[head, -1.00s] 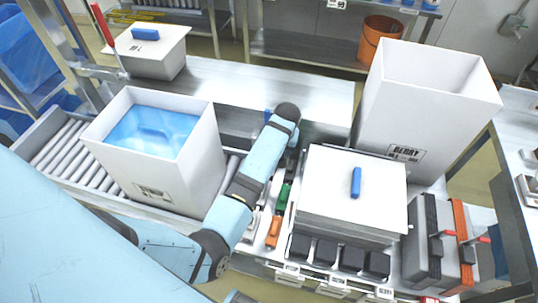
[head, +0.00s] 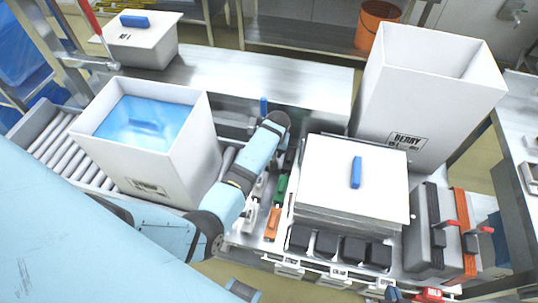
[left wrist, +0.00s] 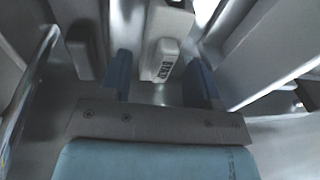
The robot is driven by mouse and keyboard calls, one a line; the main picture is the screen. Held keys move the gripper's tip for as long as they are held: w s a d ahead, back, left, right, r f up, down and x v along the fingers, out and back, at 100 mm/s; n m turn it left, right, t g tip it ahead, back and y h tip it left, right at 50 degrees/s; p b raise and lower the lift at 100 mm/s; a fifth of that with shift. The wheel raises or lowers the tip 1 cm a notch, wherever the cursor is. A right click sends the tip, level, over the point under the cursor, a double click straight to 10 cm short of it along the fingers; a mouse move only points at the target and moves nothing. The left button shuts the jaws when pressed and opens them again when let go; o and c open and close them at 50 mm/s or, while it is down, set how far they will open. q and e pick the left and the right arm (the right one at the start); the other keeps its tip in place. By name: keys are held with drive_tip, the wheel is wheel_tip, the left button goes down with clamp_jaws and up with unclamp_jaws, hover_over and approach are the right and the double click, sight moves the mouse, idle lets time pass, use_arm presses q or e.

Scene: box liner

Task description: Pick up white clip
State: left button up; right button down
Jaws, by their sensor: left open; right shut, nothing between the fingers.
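In the left wrist view, my left gripper (left wrist: 160,70) is open, with one blue finger on each side. A white clip (head: 250,216) shows partly beside my forearm. My right gripper (head: 393,294) is shut and empty at the bottom edge, with only its dark blue tip showing.
A green clip (head: 281,188) and an orange clip (head: 272,223) lie right of my left forearm. A white lidded box (head: 330,180) stands right of them. A tall white box (head: 425,100) is behind it. A blue-lined box (head: 175,170) stands on the rollers at left. A red clip (head: 432,294) is at lower right.

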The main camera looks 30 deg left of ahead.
use_arm(q)
drive_tip(key=f, duration=0.4)
drive_tip(key=shift+w+a, duration=0.2)
drive_tip(key=shift+a, duration=0.2)
drive_tip(key=shift+r, duration=0.1)
drive_tip(key=c, duration=1)
drive_tip(key=shift+r, duration=0.15)
